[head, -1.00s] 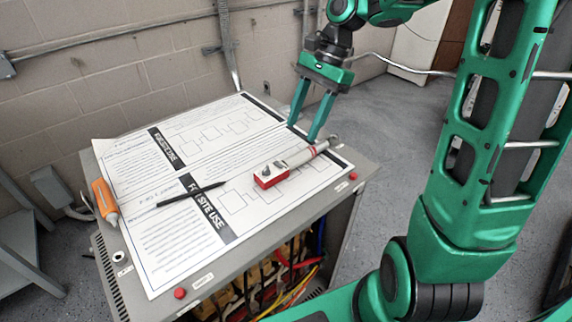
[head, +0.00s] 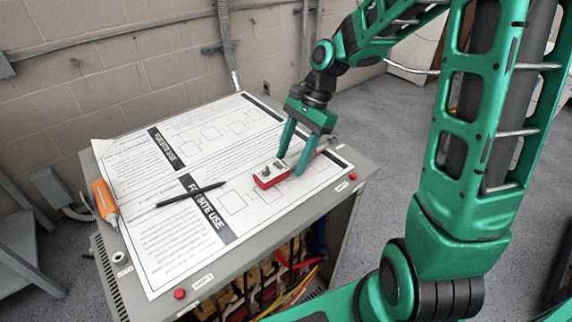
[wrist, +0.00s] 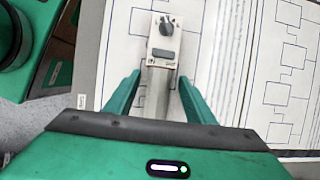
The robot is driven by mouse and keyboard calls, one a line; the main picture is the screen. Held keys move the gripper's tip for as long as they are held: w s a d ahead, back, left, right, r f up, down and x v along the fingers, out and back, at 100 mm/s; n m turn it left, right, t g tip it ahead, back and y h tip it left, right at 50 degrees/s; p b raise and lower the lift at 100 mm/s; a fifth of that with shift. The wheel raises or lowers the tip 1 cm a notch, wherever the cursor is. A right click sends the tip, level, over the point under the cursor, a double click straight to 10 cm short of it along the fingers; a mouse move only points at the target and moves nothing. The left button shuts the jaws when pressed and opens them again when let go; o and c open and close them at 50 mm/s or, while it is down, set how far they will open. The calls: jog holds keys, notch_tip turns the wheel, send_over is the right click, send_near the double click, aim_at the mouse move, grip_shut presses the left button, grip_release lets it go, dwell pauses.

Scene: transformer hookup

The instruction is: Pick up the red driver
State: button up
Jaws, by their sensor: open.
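A tool with a red body (head: 270,180), a pale top with a dark knob and a long grey shaft lies on the paper sheets near the cabinet's right side. It is the only red tool I see on top; I cannot tell for certain that it is a driver. My gripper (head: 290,166) is open, pointing down, with its fingers around the tool's shaft close to the body. In the wrist view the tool (wrist: 163,42) runs between my gripper's fingers (wrist: 158,84), with gaps at both sides. My gripper hides part of the shaft in the head view.
A black pen (head: 190,194) lies on the paper sheet (head: 165,245). An orange-handled tool (head: 105,200) lies at the left edge. The grey cabinet (head: 225,277) has an open front with coloured wires. Red buttons sit along its rim. A block wall stands behind.

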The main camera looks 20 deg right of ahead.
aim_at(290, 158)
grip_shut()
jog(key=shift+r, duration=0.2)
jog(key=shift+r, duration=0.35)
jog(key=r, duration=0.3)
jog(key=shift+s+a+r, duration=0.2)
jog(key=shift+a+r, duration=0.15)
jog(key=shift+a, duration=0.05)
jog(key=s+a+r, duration=0.4)
jog(key=a+r, duration=0.2)
jog(key=a, duration=0.3)
jog(key=shift+s+a+r, duration=0.15)
jog(key=shift+s+a, duration=0.2)
jog(key=c, duration=0.6)
grip_release()
grip_shut()
